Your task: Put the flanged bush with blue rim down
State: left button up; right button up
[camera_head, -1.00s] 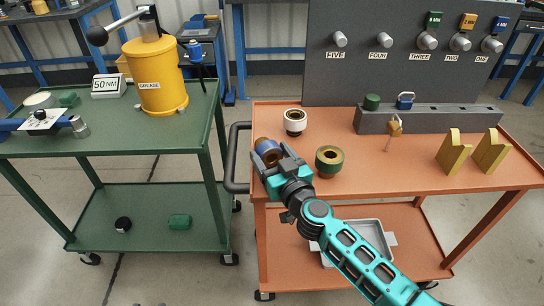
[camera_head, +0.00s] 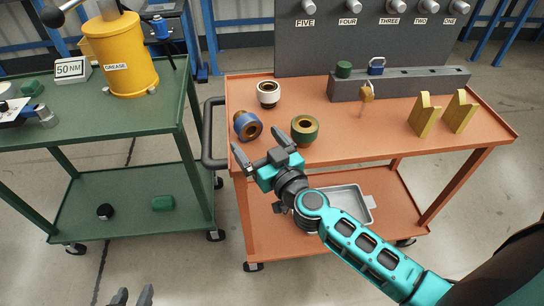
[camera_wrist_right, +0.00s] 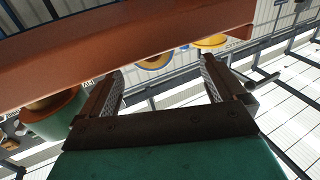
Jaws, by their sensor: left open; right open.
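The flanged bush with blue rim (camera_head: 247,126) lies tilted on the orange cart top (camera_head: 400,150), near its left end. My right gripper (camera_head: 256,146) is open and empty at the cart's front edge, just in front of this bush and apart from it. In the right wrist view its two fingers (camera_wrist_right: 163,85) stand wide apart with nothing gripped. A blue-edged orange ring shows beyond them, partly hidden by the cart edge. My left gripper (camera_head: 132,297) shows only its fingertips at the bottom left, apart and empty.
A green-rimmed bush (camera_head: 305,129) stands close right of the blue one, and a white bush (camera_head: 268,94) behind it. A grey block (camera_head: 420,86) and yellow V-shaped pieces (camera_head: 425,114) are further right. The green cart (camera_head: 130,130) stands to the left, beyond the black handle (camera_head: 209,135).

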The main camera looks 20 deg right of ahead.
jog(key=s+a+f+n+g+y, duration=0.1)
jog(key=s+a+f+y, duration=0.1)
jog(key=s, duration=0.4)
jog(key=s+a+f+n+g+y, duration=0.2)
jog(key=s, duration=0.3)
pick_arm(q)
jog(key=shift+s+d, duration=0.1)
pick_arm(e)
jog(key=s+d+f+m+g+h, duration=0.1)
jog(key=s+d+f+g+h, duration=0.1)
jog(key=s+f, duration=0.4)
notch_tip(320, 180, down, 2)
jog(key=shift+d+f+m+g+h, duration=0.1)
jog(key=shift+d+m+g+h, duration=0.25)
jog(key=shift+g+h, duration=0.5)
pick_arm(q)
jog(key=shift+s+a+r+y+p, duration=0.25)
jog(key=shift+a+r+p, duration=0.35)
jog(key=shift+p, duration=0.7)
jog(key=shift+s+a+r+y+p, duration=0.2)
jog(key=shift+a+r+p, duration=0.2)
jog(key=shift+r+p, duration=0.65)
pick_arm(e)
jog(key=shift+s+d+r+h, duration=0.2)
jog(key=shift+d+r, duration=0.25)
jog(key=shift+r, duration=0.35)
jog(key=shift+s+d+r+h, duration=0.1)
jog(key=shift+s+d+r, duration=0.25)
jog(key=shift+r, duration=0.4)
